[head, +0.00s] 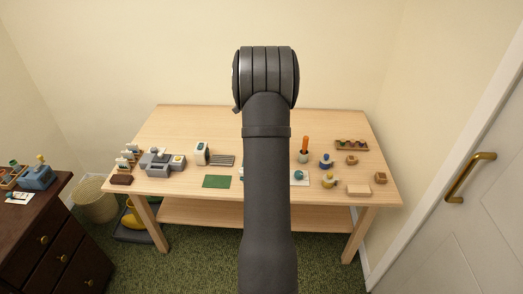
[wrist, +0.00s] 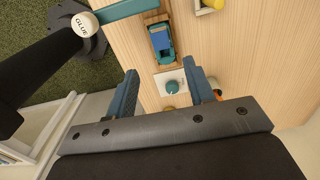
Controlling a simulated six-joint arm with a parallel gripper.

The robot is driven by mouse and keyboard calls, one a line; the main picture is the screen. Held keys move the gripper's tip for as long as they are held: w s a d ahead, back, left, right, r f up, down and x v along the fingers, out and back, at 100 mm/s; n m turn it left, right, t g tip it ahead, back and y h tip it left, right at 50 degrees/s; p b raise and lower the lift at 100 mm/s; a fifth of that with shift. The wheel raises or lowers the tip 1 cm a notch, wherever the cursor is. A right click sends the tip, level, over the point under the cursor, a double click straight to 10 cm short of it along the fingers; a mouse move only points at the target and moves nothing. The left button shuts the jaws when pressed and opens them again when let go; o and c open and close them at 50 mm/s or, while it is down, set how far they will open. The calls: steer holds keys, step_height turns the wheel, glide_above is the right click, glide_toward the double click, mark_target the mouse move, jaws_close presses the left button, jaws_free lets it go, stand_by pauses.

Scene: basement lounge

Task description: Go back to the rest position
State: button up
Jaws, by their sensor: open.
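My gripper (wrist: 159,66) shows in the wrist view with its two blue-grey fingers apart and nothing between them. Beyond the fingers lie the wooden tabletop (wrist: 230,50), a blue object (wrist: 161,40) on a wooden base and a white card with a round teal piece (wrist: 172,87). They look below the fingers, apart from them. In the head view my arm rises through the middle of the picture, in front of the table (head: 205,120). The gripper itself does not show there.
The table's front holds a grey device (head: 156,166), a green mat (head: 216,182), an orange-topped holder (head: 304,150), a wooden rack (head: 352,145) and small blocks. The back is largely clear. A dark dresser (head: 40,235) and bin (head: 97,203) stand left; a door (head: 465,215) stands right.

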steer(key=shift+r, duration=0.45)
steer(key=shift+f, duration=0.1)
step_height(320, 180, down, 12)
steer(key=shift+w+r, duration=0.1)
steer(key=shift+r, duration=1.9)
